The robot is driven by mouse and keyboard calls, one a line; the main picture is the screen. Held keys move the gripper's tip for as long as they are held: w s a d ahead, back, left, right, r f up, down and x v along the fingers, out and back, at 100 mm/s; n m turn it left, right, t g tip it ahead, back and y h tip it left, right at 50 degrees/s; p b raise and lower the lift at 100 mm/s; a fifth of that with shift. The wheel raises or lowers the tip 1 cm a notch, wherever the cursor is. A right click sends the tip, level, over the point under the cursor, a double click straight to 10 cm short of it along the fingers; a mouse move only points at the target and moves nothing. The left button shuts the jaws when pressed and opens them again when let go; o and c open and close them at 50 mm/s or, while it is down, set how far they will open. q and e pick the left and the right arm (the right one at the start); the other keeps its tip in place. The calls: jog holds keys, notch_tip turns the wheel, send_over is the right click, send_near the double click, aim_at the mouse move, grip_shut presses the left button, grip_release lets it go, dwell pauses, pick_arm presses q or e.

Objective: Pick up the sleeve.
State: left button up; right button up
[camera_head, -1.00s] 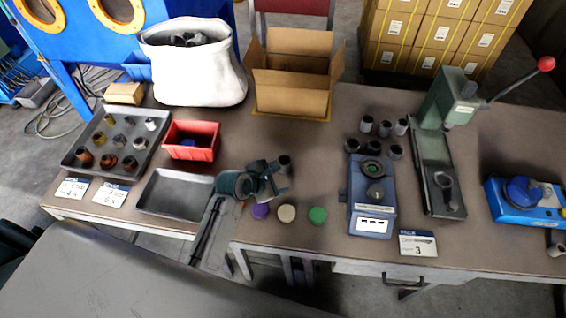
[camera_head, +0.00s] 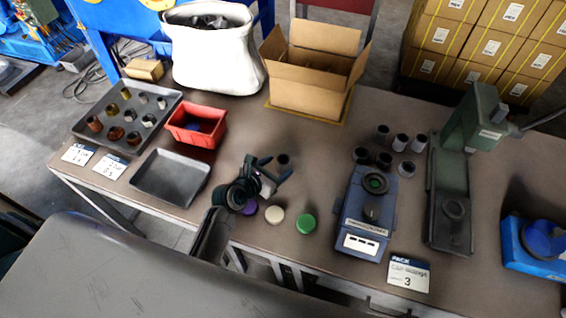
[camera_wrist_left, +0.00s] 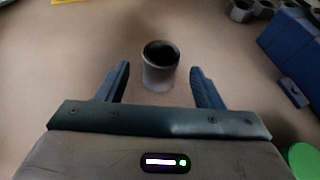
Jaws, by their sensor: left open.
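A grey, hollow sleeve (camera_head: 283,159) stands upright on the table, just beyond my left gripper in the head view. In the left wrist view the sleeve (camera_wrist_left: 159,72) stands ahead, between the lines of the two blue fingers, with its dark open end up. My left gripper (camera_head: 277,168) is open and empty; no finger visibly touches the sleeve. The left gripper's fingers also show in the left wrist view (camera_wrist_left: 160,85). Several similar sleeves (camera_head: 401,142) stand in a group farther right. My right gripper is not in view.
A blue device (camera_head: 360,215) and a green press (camera_head: 450,190) stand to the right. Purple, cream and green discs (camera_head: 306,223) lie near the front edge. An open carton (camera_head: 305,90), red bin (camera_head: 190,135) and grey tray (camera_head: 165,180) stand around. Bare table surrounds the sleeve.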

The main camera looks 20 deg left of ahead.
aim_at(287, 159)
pick_arm(q)
jog(key=x, duration=0.4)
jog(key=shift+w+d+r+p, duration=0.15)
jog(key=shift+w+r+p, duration=0.15)
jog(key=shift+w+p, duration=0.05)
jog(key=shift+w+d+f, duration=0.15)
jog(key=shift+w+f, duration=0.15)
jog(key=shift+w, duration=0.1)
jog(key=shift+r, duration=0.1)
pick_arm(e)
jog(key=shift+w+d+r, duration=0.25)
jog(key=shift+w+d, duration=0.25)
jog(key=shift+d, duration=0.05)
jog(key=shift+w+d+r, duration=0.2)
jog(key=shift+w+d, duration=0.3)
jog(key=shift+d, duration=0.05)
pick_arm(q)
jog(key=c, duration=0.7)
grip_shut()
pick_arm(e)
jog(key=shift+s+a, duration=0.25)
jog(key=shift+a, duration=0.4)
pick_arm(q)
jog(key=shift+r, duration=0.1)
